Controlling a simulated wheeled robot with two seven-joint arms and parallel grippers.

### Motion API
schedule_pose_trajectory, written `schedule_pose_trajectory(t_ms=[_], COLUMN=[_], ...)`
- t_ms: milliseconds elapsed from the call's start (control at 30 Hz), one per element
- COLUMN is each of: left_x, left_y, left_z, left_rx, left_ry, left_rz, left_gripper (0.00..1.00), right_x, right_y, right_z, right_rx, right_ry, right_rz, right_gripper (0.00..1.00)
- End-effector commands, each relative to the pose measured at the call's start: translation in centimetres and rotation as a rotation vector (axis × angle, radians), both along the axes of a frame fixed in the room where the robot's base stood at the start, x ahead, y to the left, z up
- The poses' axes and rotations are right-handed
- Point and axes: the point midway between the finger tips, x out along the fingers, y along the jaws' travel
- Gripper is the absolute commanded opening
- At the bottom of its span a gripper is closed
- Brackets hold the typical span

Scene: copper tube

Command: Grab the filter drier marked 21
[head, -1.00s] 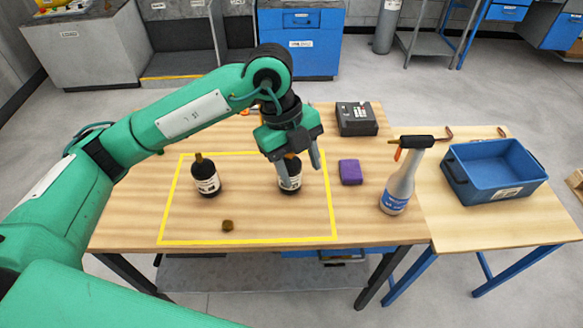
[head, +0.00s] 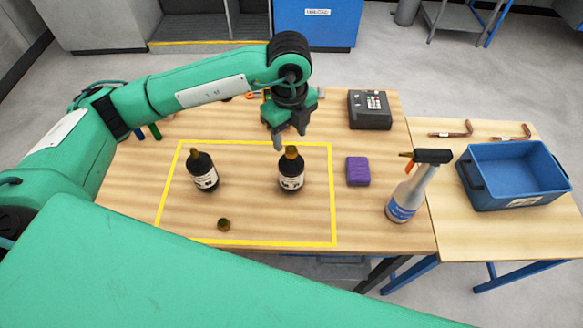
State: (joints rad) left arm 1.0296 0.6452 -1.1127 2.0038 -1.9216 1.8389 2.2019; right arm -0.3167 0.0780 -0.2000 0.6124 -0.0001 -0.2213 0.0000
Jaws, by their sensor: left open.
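One drier (head: 203,172) is at the left, the other drier (head: 291,172) at the right. The label numbers are too small to read, so I cannot tell which is marked 21. My left gripper (head: 290,139) is open and empty, pointing down just behind and above the right drier. Whether it touches the drier's top is unclear. My right gripper is not in view.
A small brownish cap-like piece (head: 223,224) lies near the outline's front edge. A purple block (head: 358,171), a spray bottle (head: 412,188) and a dark keypad device (head: 370,110) stand to the right. A blue bin (head: 512,175) and copper tubes (head: 452,131) are on the side table.

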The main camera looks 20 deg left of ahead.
Motion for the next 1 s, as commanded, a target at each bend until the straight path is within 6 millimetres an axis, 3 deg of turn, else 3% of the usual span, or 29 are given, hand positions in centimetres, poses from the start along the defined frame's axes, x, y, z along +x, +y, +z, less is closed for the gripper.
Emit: schedule_pose_trajectory(t_ms=[367,600,867,1000], left_x=[0.1,0.2,0.2,0.2], left_y=[-0.1,-0.2,-0.2,-0.2], left_z=[-3.1,-6.2,-6.5,-6.5], left_rx=[0.000,0.000,-0.001,0.000], left_ry=[0.004,0.002,-0.001,0.000], left_rz=[0.000,0.000,-0.001,-0.001], left_gripper=[0.51,0.51,0.51,0.24], right_x=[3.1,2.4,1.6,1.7], right_y=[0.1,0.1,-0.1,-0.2], right_z=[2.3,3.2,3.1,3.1], right_rx=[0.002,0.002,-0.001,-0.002], right_ry=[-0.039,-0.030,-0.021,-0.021], right_rz=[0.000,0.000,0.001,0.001], right_gripper=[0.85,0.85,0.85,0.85])
